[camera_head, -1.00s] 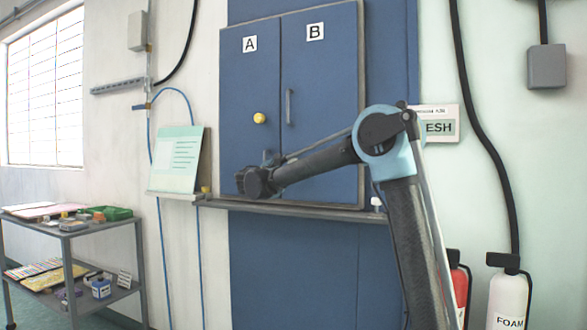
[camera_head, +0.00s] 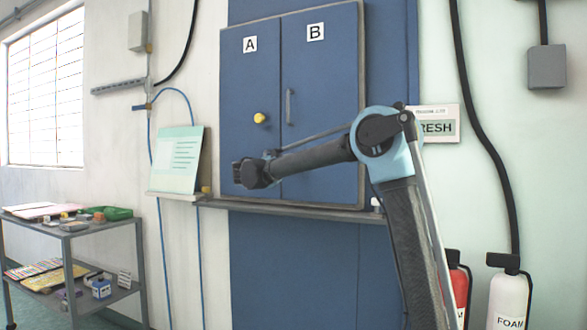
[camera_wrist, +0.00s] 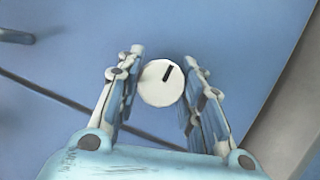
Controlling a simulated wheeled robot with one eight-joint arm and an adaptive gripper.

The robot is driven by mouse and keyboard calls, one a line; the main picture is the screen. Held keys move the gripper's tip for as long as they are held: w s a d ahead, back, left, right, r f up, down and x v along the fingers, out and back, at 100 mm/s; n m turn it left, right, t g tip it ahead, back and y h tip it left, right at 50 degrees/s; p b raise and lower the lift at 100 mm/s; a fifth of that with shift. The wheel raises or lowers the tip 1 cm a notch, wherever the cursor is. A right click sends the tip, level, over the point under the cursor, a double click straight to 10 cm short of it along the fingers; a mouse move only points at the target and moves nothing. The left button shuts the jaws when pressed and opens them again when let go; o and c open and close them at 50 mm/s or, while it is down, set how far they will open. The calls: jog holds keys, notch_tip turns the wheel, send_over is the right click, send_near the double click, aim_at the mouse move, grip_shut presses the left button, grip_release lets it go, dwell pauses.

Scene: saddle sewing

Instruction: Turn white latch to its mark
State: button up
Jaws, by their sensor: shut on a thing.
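The white latch (camera_wrist: 161,83) is a round white disc in the wrist view, set against a blue surface. A short black line on it points up and to the right. My gripper (camera_wrist: 166,76) has one finger on each side of the latch and is shut on it. In the head view my gripper (camera_head: 243,174) is in front of the lower part of door A of the blue cabinet (camera_head: 245,85). The latch cannot be made out there. I cannot make out a separate target mark in either view.
A yellow knob (camera_head: 260,118) and a vertical door handle (camera_head: 290,106) stick out from the cabinet. A ledge (camera_head: 290,209) runs beneath it, with a green-topped sheet (camera_head: 178,160) to the left. A cart (camera_head: 75,232) stands at left and a white extinguisher (camera_head: 509,300) at right.

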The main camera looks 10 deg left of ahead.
jog(key=shift+d+f, duration=0.1)
jog(key=o, duration=1.1)
jog(key=shift+c, duration=0.2)
jog(key=v, duration=1.2)
jog(key=shift+w, duration=0.15)
